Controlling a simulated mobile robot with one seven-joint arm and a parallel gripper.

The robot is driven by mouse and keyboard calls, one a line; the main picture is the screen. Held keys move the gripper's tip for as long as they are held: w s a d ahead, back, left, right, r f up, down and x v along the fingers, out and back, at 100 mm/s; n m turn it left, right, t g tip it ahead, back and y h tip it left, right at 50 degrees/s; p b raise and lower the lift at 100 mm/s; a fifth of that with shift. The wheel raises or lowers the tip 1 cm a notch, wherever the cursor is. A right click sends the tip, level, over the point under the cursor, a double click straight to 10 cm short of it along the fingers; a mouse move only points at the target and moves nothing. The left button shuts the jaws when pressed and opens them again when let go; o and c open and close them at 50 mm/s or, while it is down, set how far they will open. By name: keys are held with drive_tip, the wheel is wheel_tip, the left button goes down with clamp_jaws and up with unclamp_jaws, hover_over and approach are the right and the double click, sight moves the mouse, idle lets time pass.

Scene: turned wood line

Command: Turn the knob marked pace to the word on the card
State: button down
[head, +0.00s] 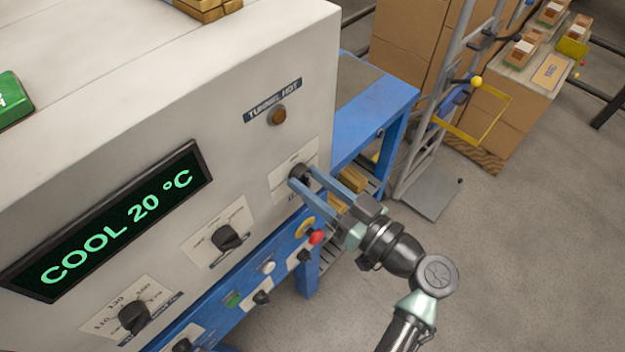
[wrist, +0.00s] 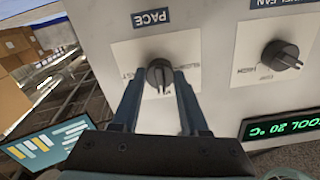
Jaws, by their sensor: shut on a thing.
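The pace knob (wrist: 159,75) is a dark round knob on a white plate (wrist: 130,52), under a dark label reading PACE (wrist: 151,18), upside down in the wrist view. A pale pointer mark on it faces the lower edge of that picture. My gripper (wrist: 159,82) is shut on the knob, one blue finger on each side. The fingers cover parts of the words on the plate, so I cannot read them fully. In the head view the knob (head: 300,172) shows between my fingertips. A yellow card (head: 551,70) lies on a far box; its writing is too small to read.
The panel carries other knobs (head: 228,238) (head: 134,316), a display (head: 115,222) reading COOL 20 °C, a TUNNEL HOT lamp (head: 278,116) and a red button (head: 316,237). A blue bench (head: 375,100) stands behind the panel. Open floor (head: 520,260) lies to the right.

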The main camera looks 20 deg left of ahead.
drive_tip(key=m, duration=0.4)
drive_tip(key=shift+m+p, duration=0.3)
drive_tip(key=m+p, duration=0.1)
drive_tip(key=m, duration=0.3)
drive_tip(key=m+p, duration=0.3)
drive_tip(key=m, duration=0.2)
drive_tip(key=shift+r+m, duration=0.1)
drive_tip(key=shift+m, duration=0.2)
drive_tip(key=shift+m+p, duration=0.9)
drive_tip(key=shift+m, duration=0.7)
drive_tip(key=shift+f, duration=0.2)
drive_tip(key=shift+c, duration=2.1)
unclamp_jaws()
